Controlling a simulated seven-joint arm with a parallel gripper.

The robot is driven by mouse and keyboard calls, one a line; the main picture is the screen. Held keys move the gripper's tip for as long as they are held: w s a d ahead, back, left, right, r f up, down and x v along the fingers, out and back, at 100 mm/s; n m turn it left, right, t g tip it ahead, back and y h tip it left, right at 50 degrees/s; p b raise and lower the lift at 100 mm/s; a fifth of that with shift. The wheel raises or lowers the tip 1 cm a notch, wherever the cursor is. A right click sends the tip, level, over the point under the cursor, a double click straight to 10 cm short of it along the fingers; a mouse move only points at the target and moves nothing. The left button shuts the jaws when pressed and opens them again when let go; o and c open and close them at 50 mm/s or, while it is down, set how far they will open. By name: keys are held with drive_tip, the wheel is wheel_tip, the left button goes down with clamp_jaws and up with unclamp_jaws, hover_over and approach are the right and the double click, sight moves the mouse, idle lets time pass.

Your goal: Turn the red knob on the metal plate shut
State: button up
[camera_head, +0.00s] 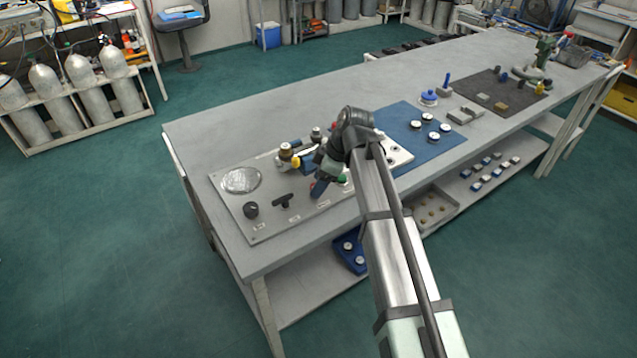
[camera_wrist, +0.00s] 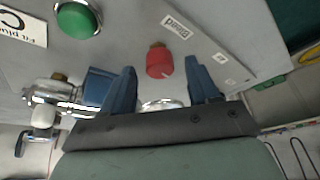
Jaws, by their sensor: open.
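The red knob (camera_wrist: 159,62) shows in the wrist view, standing on the grey metal plate (camera_wrist: 120,50) near a small label. My gripper (camera_wrist: 161,68) is open, with one blue finger on each side of the knob and visible gaps to both. I cannot tell how deep the fingers reach along the knob. In the head view my gripper (camera_head: 322,178) is over the right part of the metal plate (camera_head: 231,203), and my wrist and fingers mostly hide the red knob there.
A green knob (camera_wrist: 77,19) and a chrome valve fitting (camera_wrist: 57,95) are left of my gripper in the wrist view. The plate also holds a black knob (camera_head: 251,209), a black T-handle (camera_head: 286,201) and a round gauge (camera_head: 240,180). A blue mat (camera_head: 405,115) lies beyond.

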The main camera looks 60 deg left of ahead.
drive_tip(key=shift+s+a+f, duration=0.1)
drive_tip(key=shift+s+f, duration=0.05)
drive_tip(key=shift+f, duration=0.3)
drive_tip(key=shift+c, duration=0.2)
drive_tip(key=c, duration=1)
